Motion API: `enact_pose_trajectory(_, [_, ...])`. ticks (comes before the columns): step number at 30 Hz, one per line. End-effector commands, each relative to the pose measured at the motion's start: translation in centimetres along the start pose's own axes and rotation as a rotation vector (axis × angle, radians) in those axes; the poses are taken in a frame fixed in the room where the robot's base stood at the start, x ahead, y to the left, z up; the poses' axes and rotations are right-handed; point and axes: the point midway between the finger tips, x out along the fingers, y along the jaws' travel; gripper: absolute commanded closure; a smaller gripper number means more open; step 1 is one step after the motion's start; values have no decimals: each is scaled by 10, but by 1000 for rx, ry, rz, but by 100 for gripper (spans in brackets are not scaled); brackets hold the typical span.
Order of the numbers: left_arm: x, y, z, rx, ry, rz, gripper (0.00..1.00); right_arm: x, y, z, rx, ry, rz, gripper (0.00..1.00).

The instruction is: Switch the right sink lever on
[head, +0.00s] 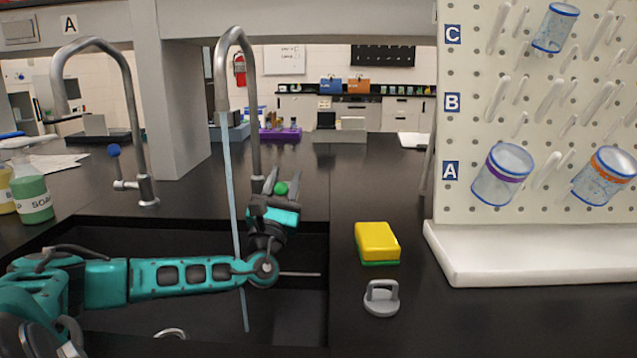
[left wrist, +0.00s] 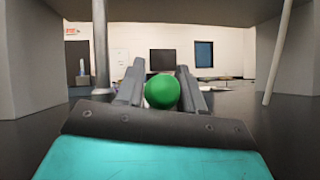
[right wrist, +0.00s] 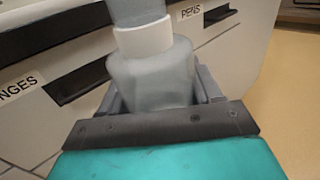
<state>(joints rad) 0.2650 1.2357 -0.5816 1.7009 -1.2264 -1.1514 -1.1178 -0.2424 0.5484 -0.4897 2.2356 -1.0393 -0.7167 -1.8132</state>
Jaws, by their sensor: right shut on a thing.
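The right sink tap (head: 234,45) is a tall curved metal spout. A pale blue water stream (head: 229,170) runs from it down into the black sink (head: 305,300). Its lever ends in a green ball (head: 281,188), at the tap's base. My left gripper (head: 280,183) is at the lever, and its open fingers stand either side of the green ball, which also shows in the left wrist view (left wrist: 162,92). The lever's stem is hidden by the gripper. In the right wrist view, my right gripper (right wrist: 160,95) is shut on a grey bottle-like thing (right wrist: 150,75) with a white collar.
A left tap (head: 105,45) has a blue-ball lever (head: 114,151). A yellow sponge (head: 377,242) and a grey plug (head: 381,298) lie right of the sink. A pegboard (head: 470,130) with beakers stands at the right. Soap bottles (head: 32,195) stand at the left.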

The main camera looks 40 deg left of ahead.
Motion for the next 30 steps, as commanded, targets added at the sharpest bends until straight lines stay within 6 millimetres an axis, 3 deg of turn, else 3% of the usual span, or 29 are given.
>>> enact_pose_trajectory(5, [0, 0, 0, -1, 2, 0, 45, 0, 0, 0, 0, 0, 0, 66])
enact_pose_trajectory(16, [-7, 0, -1, -1, 4, -1, 45, 0, 0, 1, 0, 0, 0, 66])
enact_pose_trajectory(18, [-14, -1, -1, -1, 5, -3, 45, 0, 0, 2, 0, 0, 0, 66])
enact_pose_trajectory(30, [-74, 9, 43, 0, 5, -7, 45, 0, 0, 21, 0, 0, 0, 66])
